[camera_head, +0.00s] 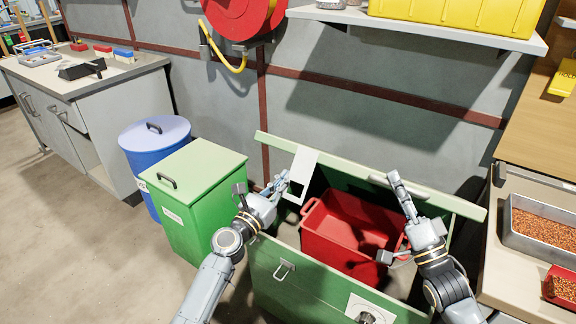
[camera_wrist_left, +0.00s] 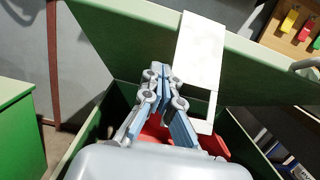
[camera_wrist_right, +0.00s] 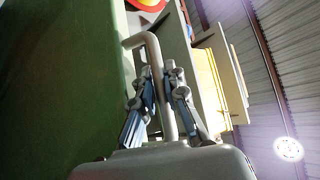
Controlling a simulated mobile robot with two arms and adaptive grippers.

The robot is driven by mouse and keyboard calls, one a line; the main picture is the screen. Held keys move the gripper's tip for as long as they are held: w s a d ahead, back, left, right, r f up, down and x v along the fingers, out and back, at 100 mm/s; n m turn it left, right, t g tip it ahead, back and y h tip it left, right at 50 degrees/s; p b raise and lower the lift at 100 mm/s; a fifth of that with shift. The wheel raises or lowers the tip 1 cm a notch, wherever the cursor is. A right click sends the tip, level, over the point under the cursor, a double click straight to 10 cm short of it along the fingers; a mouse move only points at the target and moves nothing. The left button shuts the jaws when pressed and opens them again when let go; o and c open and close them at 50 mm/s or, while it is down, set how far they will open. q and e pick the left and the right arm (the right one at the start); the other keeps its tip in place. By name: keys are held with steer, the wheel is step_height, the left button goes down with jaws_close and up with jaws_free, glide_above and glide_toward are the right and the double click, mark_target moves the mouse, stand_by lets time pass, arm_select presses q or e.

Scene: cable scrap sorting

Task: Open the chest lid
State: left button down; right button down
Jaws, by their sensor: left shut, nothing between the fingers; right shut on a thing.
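The green chest (camera_head: 310,291) stands against the wall with its lid (camera_head: 335,160) raised and tilted back, so its inside shows. A red crate (camera_head: 345,228) sits inside the chest. My right gripper (camera_head: 396,184) is shut on the grey lid handle (camera_head: 376,180), a bent bar; the handle (camera_wrist_right: 150,42) passes between the fingers in the right wrist view. My left gripper (camera_head: 283,181) is shut and empty in front of the lid, beside the white plate (camera_head: 301,168) on it. In the left wrist view the left fingers (camera_wrist_left: 158,70) are together. Whether they touch the lid I cannot tell.
A smaller green bin (camera_head: 200,170) and a blue drum (camera_head: 150,135) stand left of the chest. A bench with a tray of granules (camera_head: 507,238) is close on the right. A shelf (camera_head: 420,32) and red hose reel (camera_head: 240,15) are above. Open floor lies at left.

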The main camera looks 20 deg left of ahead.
mark_target(294, 151)
arm_select(q)
steer(key=shift+w+d+r, duration=0.2)
steer(key=shift+w+r, duration=0.35)
steer(key=shift+r, duration=0.3)
steer(key=shift+w+d+r, duration=0.15)
steer(key=shift+w+r, duration=0.4)
steer(key=shift+r, duration=0.25)
